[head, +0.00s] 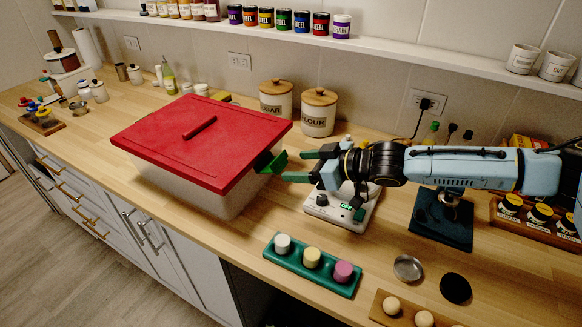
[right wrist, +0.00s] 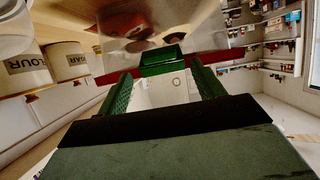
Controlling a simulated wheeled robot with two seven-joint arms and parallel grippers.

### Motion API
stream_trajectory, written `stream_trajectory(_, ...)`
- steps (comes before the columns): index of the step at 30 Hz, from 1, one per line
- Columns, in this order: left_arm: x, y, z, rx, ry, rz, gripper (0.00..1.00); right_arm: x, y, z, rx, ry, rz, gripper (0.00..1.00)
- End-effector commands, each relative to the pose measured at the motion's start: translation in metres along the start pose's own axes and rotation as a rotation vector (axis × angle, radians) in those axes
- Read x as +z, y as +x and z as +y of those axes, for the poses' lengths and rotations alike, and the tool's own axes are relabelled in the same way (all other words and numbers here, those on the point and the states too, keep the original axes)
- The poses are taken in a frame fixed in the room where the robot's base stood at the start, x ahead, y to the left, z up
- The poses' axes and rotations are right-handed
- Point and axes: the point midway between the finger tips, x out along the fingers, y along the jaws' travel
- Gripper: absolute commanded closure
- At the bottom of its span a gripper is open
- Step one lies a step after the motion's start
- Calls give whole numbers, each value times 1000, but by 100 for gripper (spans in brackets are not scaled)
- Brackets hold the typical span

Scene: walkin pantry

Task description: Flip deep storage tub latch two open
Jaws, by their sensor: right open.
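The deep storage tub has a clear whitish body (head: 190,190) and a red lid (head: 200,140) with a dark red handle. A green latch (head: 272,163) sticks out from its right end under the lid rim; I cannot tell whether it is latch two. My right gripper (head: 296,167) is open and empty, its fingers pointing left at the latch from a short distance. In the right wrist view, the latch (right wrist: 162,62) sits ahead between the fingertips of the right gripper (right wrist: 163,80). The tub's far sides are hidden. My left gripper is out of view.
Sugar (head: 276,101) and flour (head: 319,112) canisters stand behind the gripper. A white device (head: 340,209) sits below it. A green tray (head: 312,265) with three round pieces lies in front. The counter's front left is clear.

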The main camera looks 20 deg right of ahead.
Motion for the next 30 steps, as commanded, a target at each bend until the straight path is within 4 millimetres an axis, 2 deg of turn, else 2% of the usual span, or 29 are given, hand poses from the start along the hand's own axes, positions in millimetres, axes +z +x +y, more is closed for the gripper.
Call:
stream_trajectory(1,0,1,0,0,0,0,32,0,9,-1,-1,0,1,32)
stream_trajectory(6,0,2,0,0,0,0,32,0,27,0,0,2,0,32)
stream_trajectory(17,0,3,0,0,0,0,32,0,33,0,1,1,-1,32)
stream_trajectory(18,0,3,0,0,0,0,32,0,33,0,1,2,-1,34)
stream_trajectory(24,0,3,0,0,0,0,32,0,32,0,1,2,-1,59)
stream_trajectory(30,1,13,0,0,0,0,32,6,34,-1,-1,4,20,59)
